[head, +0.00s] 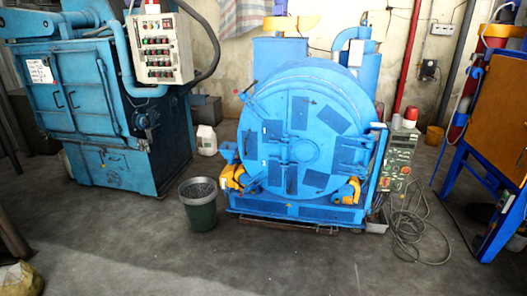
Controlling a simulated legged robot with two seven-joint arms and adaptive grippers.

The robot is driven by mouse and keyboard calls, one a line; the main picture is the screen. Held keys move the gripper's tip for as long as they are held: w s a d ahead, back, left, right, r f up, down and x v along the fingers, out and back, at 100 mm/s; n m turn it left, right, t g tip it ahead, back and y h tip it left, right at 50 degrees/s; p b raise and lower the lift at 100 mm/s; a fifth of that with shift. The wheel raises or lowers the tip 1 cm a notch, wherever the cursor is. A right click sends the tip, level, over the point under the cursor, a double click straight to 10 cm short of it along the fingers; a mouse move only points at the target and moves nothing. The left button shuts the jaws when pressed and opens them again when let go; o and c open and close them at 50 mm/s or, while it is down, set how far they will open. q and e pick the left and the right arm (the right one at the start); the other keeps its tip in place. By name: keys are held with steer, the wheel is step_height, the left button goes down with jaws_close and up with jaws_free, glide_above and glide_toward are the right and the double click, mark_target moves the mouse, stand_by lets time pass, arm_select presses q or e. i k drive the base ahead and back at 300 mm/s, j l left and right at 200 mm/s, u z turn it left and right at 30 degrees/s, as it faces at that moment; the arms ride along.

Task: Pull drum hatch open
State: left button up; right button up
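The drum blaster (318,110) is a large blue machine right of the middle in the head view. Its round hatch (295,140) faces me and looks shut against the drum. A handle with a red knob (238,92) sticks out at the hatch's upper left. A hinge-like bracket (350,150) sits at the hatch's right side. Orange parts show at the lower left (232,178) and lower right (348,190) of the hatch. Neither of my grippers is in view.
A dark green bin (200,205) of grey material stands on the floor left of the drum's front. A control box (397,160) and loose cables (415,235) lie to the right. Another blue machine (95,100) stands left. The grey floor in front is clear.

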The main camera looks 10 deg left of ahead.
mark_target(261, 149)
steer(key=i+j, duration=0.25)
steer(key=i, duration=0.3)
steer(key=i+j+z, duration=0.15)
steer(key=i, duration=0.35)
steer(key=j, duration=0.1)
